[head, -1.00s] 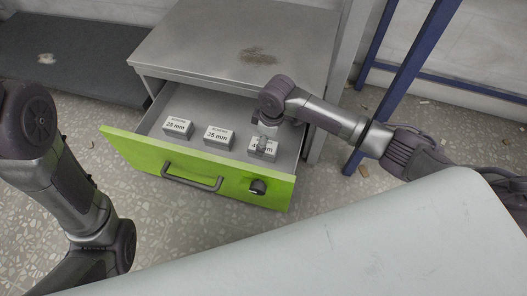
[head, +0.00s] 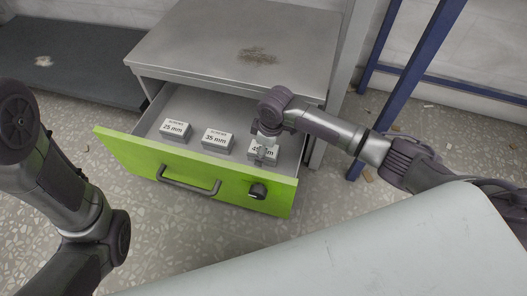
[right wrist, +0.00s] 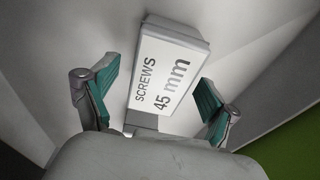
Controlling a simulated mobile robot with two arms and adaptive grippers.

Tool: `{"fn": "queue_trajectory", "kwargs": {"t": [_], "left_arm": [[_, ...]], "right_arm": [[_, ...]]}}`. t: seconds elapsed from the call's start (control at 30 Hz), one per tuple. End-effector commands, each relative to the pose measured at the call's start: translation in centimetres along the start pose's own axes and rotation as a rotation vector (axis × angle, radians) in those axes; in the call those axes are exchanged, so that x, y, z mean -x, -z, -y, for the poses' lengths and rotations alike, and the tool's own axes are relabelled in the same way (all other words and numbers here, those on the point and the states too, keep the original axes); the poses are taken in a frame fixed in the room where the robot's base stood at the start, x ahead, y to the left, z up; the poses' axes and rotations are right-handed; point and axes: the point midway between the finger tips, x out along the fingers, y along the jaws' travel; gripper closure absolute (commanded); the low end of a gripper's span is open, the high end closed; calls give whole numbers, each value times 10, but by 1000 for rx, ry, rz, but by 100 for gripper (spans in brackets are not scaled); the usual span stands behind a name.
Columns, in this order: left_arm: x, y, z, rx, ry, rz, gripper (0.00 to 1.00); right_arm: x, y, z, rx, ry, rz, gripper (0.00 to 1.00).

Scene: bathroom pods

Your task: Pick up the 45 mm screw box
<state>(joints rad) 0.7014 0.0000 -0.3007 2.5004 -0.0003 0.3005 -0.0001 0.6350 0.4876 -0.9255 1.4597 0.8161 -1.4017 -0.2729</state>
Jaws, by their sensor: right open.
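The 45 mm screw box (head: 272,151) is a small white box in the right part of the open green drawer. It is partly hidden by my right gripper (head: 264,150) in the head view. In the right wrist view the 45 mm screw box (right wrist: 166,72) lies label up between the two green-padded fingers of my right gripper (right wrist: 152,95). The fingers are open, with a gap on each side of the box. My left arm shows at the left of the head view, but its gripper is not in view.
The 35 mm box (head: 217,140) and the 25 mm box (head: 176,130) stand left of it in the drawer. The green drawer front (head: 190,175) has a dark handle and a knob. A grey cabinet top (head: 215,50) overhangs behind. A pale surface (head: 350,250) fills the lower right.

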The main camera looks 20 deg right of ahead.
Motion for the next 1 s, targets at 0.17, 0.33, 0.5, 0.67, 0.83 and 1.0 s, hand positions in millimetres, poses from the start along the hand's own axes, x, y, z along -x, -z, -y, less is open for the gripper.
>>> {"fn": "queue_trajectory", "kwargs": {"t": [0.17, 0.33, 0.5, 0.67, 0.83, 1.0], "left_arm": [[-3, -1, 1, 0, 0, 0, 32], [-6, -2, 1, 0, 0, 0, 32], [-6, -2, 1, 0, 0, 1, 32], [-6, -2, 1, 0, 0, 1, 32], [-6, -2, 1, 0, 0, 1, 32], [-6, -3, 1, 0, 0, 2, 32]], "right_arm": [[-1, 0, 0, 0, 1, 1, 14], [-2, -1, 0, 0, 1, 2, 14], [-4, -1, 0, 1, 1, 1, 14], [-4, -1, 0, 1, 1, 1, 14], [-4, -1, 0, 1, 1, 1, 37], [-4, -1, 0, 1, 1, 1, 65]]}}
